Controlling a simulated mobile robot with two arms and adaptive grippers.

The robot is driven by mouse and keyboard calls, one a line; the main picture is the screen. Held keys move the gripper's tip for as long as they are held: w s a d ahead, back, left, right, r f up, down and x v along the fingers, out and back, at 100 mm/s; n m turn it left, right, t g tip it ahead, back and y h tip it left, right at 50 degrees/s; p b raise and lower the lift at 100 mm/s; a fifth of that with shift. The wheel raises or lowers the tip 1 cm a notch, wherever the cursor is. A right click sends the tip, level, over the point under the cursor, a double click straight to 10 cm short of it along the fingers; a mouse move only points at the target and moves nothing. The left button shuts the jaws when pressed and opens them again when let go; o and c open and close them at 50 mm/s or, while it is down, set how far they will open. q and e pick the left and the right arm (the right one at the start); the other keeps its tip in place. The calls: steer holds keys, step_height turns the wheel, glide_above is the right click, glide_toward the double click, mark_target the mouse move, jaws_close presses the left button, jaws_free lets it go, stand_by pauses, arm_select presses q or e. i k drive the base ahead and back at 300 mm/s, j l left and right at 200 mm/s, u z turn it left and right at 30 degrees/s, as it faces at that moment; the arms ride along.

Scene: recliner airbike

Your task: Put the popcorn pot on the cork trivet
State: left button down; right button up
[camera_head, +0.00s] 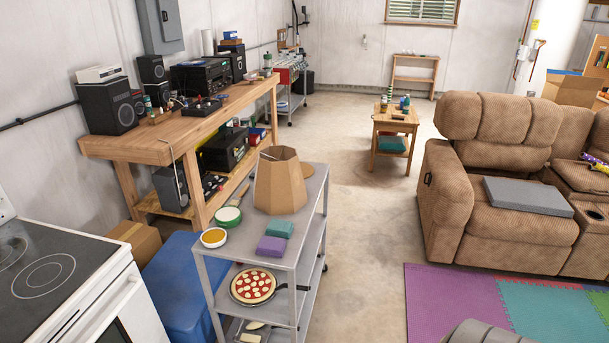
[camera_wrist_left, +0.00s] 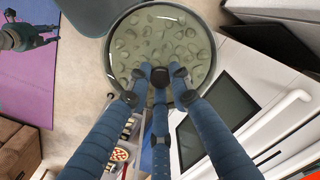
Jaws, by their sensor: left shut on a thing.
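The popcorn pot (camera_wrist_left: 165,40) shows in the left wrist view as a round dark-rimmed pot with a clear lid and pale popcorn-like shapes beneath. My left gripper (camera_wrist_left: 160,77) has its fingers closed together on it near the lid's middle, seen from above. The pot is not in the head view. A flat tan edge, perhaps the cork trivet (camera_head: 307,170), shows on the grey cart's top, mostly hidden behind a tall tan faceted shade. A dark jointed shape, probably my right gripper (camera_wrist_left: 15,38), is at the left wrist view's upper left; its jaws are unclear.
The grey cart (camera_head: 249,259) has the tan shade (camera_head: 279,182), bowls and purple and teal blocks on top, and a pizza pan (camera_head: 253,286) below. A white stove (camera_head: 95,290) stands left.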

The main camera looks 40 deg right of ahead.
mark_target(312, 170)
steer(key=k+z, duration=0.15)
steer(key=z, duration=0.9)
steer(key=i+l+z, duration=0.25)
steer(key=i+l, duration=1.9)
